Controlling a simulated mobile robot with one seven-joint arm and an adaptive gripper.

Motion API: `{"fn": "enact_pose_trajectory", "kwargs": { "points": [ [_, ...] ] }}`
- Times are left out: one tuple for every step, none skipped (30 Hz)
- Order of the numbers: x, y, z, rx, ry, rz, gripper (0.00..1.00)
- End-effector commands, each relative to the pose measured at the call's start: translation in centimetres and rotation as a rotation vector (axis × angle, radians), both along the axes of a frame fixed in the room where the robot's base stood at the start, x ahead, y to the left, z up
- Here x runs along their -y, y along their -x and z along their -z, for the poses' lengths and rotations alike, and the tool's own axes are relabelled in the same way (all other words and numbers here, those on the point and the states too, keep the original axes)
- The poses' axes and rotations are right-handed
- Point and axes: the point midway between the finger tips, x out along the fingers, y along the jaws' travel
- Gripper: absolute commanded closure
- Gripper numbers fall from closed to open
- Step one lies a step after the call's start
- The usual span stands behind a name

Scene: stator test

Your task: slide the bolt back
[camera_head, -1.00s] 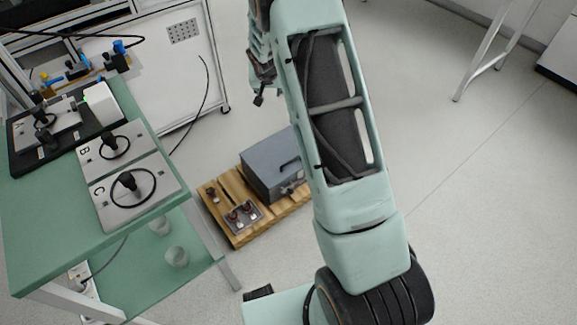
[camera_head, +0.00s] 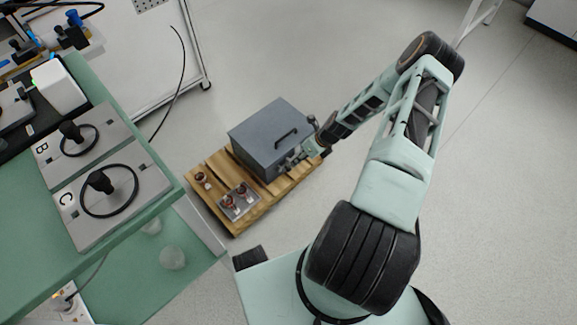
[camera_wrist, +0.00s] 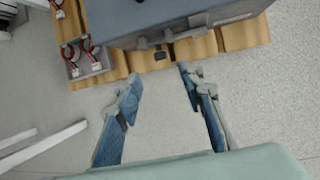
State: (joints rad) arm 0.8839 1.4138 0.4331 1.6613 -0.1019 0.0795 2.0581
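A grey metal box (camera_head: 268,137) with a dark lid handle (camera_head: 286,139) stands on a wooden pallet (camera_head: 236,226). In the wrist view the box (camera_wrist: 195,12) fills the top. Small metal fittings (camera_wrist: 161,54) with a dark tab show low on its near side. I cannot tell which part is the bolt or how far it is slid. My gripper (camera_wrist: 160,78) is open and empty, its two fingers apart just short of the box's near side. In the head view my gripper (camera_head: 291,163) is small beside that side and partly hard to make out.
A small tray (camera_head: 240,203) with red-and-black parts lies on the pallet, left of the box; it also shows in the wrist view (camera_wrist: 88,64). A green table (camera_head: 125,240) with grey plates stands at left.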

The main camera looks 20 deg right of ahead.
Motion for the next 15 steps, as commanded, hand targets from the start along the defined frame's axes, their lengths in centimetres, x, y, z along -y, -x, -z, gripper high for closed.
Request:
{"fn": "enact_pose_trajectory", "kwargs": {
  "points": [
    [-0.1, 0.0, 0.3, -0.001, -0.008, 0.014, 0.64],
    [-0.1, 0.0, 0.5, -0.003, -0.010, 0.018, 0.64],
    [-0.2, -0.1, 0.9, -0.004, -0.011, 0.020, 0.64],
    [-0.3, -0.2, 1.2, -0.003, -0.011, 0.020, 0.64],
    [-0.4, -0.4, 1.6, -0.003, -0.010, 0.018, 0.64],
    [-0.7, -0.5, 2.3, -0.004, -0.010, 0.015, 0.64],
    [-0.8, -0.6, 2.8, -0.004, -0.010, 0.015, 0.64],
    [-1.0, -0.8, 3.3, -0.004, -0.010, 0.015, 0.64],
    [-1.2, -1.1, 4.1, -0.003, -0.009, 0.015, 0.64],
    [-1.4, -1.2, 4.7, -0.004, -0.010, 0.015, 0.64],
    [-1.5, -1.4, 5.2, -0.003, -0.009, 0.015, 0.64],
    [-1.8, -1.6, 5.9, -0.004, -0.008, 0.014, 0.64],
    [-1.9, -1.8, 6.4, -0.004, -0.008, 0.014, 0.64],
    [-2.0, -2.0, 6.9, -0.002, -0.008, 0.014, 0.64],
    [-2.2, -2.2, 7.5, -0.004, -0.008, 0.014, 0.64]
  ]
}}
